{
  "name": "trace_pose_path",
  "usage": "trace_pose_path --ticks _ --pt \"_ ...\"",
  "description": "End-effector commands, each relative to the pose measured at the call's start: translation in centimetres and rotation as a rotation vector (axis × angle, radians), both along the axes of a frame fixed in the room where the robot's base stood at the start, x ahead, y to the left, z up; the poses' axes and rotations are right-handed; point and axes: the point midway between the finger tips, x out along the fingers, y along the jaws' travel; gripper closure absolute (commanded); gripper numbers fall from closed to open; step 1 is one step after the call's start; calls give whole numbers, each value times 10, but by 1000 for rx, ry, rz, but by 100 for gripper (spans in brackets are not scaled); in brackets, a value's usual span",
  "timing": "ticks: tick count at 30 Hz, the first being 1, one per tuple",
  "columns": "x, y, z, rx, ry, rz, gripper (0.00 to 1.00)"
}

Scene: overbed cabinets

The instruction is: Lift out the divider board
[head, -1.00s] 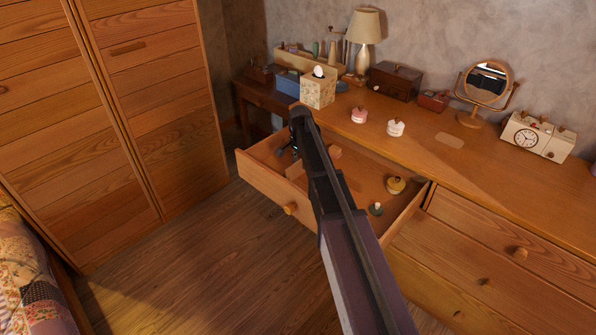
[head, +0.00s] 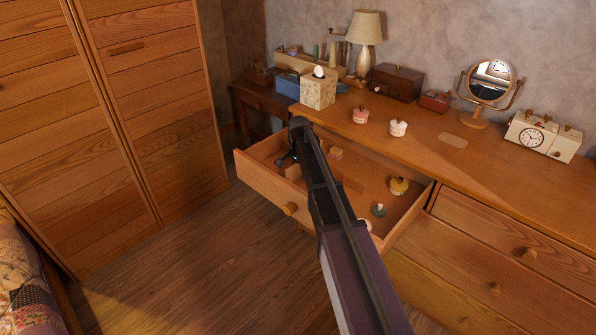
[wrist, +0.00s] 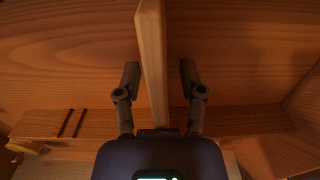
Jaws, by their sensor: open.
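The divider board (wrist: 152,50) is a thin upright wooden board standing in the open drawer (head: 262,187). In the wrist view it runs from the top edge down between the two fingers of my gripper (wrist: 160,75). The fingers are spread, one on each side of the board, with a visible gap on both sides. In the head view my gripper (head: 287,160) is low inside the left part of the drawer, partly hidden by my arm. A short piece of the board (head: 293,172) shows beside it.
The dresser top (head: 440,165) holds a tissue box (head: 318,89), two small pots, a mirror (head: 490,82) and a clock (head: 531,137). Open floor lies in front.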

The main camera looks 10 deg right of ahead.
Motion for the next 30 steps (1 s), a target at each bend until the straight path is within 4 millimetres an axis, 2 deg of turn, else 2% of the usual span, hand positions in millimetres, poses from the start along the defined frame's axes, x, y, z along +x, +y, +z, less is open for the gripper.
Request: trace_pose_path --ticks 8,13,30 --pt "0 0 0 0 0 0 49" --pt "0 0 0 0 0 0 99" --pt "0 0 3 0 0 -1 100"
